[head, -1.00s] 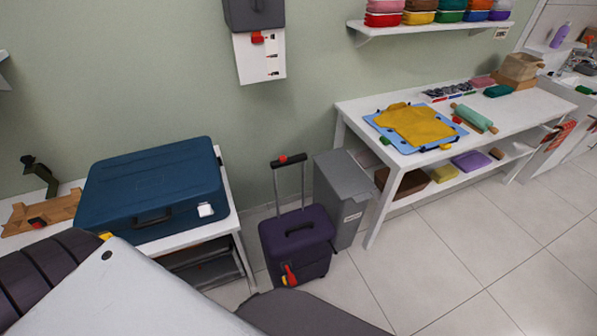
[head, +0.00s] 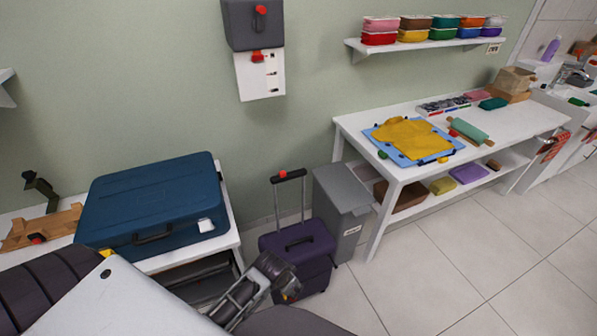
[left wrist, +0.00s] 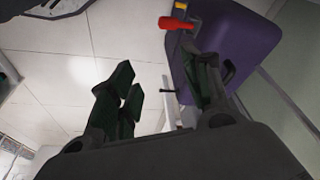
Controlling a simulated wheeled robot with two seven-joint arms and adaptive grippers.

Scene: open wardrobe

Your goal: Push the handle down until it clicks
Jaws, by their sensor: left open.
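The purple suitcase (head: 318,236) stands upright on the floor. Its pull-out handle (head: 290,176) is extended, with a dark grip, a red button and two thin metal rods rising above the body. A dark carry handle lies across the suitcase top. My left gripper (head: 288,286) is in front of the suitcase's lower left side, below the pull-out handle, and covers part of the body. In the left wrist view, its dark green fingers (left wrist: 165,82) are apart. My right gripper is not seen.
A blue case (head: 155,205) lies on a white table to the left. A grey bin (head: 342,205) stands close behind the suitcase's right side. A white bench (head: 350,125) is farther right. The tiled floor (head: 440,270) in front of it is clear.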

